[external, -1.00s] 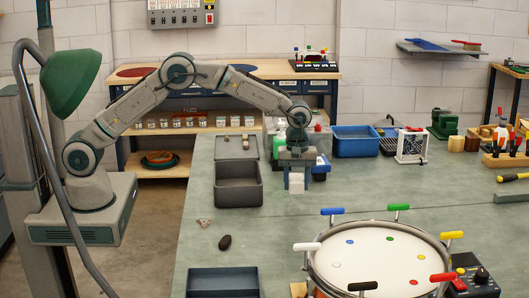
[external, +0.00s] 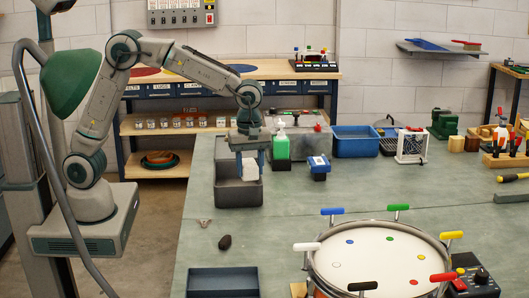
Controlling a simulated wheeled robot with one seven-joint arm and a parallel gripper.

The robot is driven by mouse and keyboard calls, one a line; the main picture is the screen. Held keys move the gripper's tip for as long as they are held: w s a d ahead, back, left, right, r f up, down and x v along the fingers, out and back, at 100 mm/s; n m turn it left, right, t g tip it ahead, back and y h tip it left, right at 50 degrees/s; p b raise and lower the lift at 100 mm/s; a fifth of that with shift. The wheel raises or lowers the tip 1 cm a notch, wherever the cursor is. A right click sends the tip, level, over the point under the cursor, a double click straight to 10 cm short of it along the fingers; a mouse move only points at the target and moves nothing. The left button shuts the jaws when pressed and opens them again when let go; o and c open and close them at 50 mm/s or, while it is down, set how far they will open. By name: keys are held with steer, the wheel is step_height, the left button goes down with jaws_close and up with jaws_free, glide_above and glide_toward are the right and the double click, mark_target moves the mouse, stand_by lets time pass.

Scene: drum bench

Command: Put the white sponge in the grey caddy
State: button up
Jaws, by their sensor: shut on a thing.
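My gripper (external: 249,167) is shut on the white sponge (external: 249,169), a small pale block between its two fingers. The grey caddy (external: 238,197) is an open dark grey box near the left edge of the bench. The gripper and sponge appear over the caddy's opening, toward its right side. I cannot tell whether the sponge's lower end is above the rim or inside. The gripper and sponge hide part of the caddy's back and interior.
A green bottle (external: 281,145) and a small blue-and-black item (external: 319,167) stand right of the caddy. A blue bin (external: 356,142) is farther right. A dark stone-like lump (external: 225,242) and a dark blue tray (external: 223,281) lie in front. A big drum (external: 376,262) fills the front right.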

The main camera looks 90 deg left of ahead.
steer(key=s+a+n, duration=0.2)
steer(key=s+a, duration=0.1)
steer(key=s, duration=0.4)
steer(key=shift+n, duration=0.3)
steer(key=w+a+f, duration=0.1)
steer(key=a+f, duration=0.1)
steer(key=a, duration=0.1)
steer(key=w+a+f, duration=0.2)
steer(key=a+f, duration=0.1)
steer(key=a, duration=0.1)
steer(key=w+a+f, duration=0.1)
steer(key=a+f, duration=0.1)
steer(key=a, duration=0.1)
steer(key=shift+w+a+f, duration=0.2)
steer(key=shift+a+f, duration=0.05)
steer(key=shift+a, duration=0.05)
steer(key=shift+f+p, duration=0.4)
steer(key=shift+f, duration=1.6)
steer(key=shift+f, duration=0.1)
steer(key=o, duration=1)
steer(key=shift+c, duration=0.2)
